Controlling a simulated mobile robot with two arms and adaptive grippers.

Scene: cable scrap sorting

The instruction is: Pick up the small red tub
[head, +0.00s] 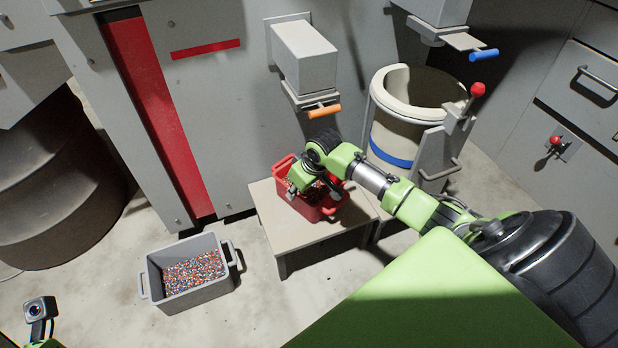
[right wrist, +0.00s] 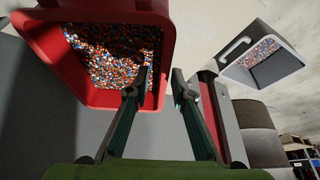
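The small red tub (head: 308,211) stands on a low beige table below an orange-handled chute. It holds multicoloured granules and is partly hidden by my right gripper (head: 315,187). In the right wrist view the tub (right wrist: 88,98) fills the upper left. My right gripper (right wrist: 158,80) is open there, with a gap between its fingers. One fingertip shows against the tub's inside and the other beyond its right rim; contact cannot be told. My left gripper is not in view; only a bit of my left arm shows at the bottom left of the head view.
A grey crate (head: 206,296) of granules stands on the floor left of the low table (head: 264,199). The orange-handled chute (head: 305,62) hangs above the tub. A beige drum (head: 405,128) stands behind my right arm. Floor between crate and table is clear.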

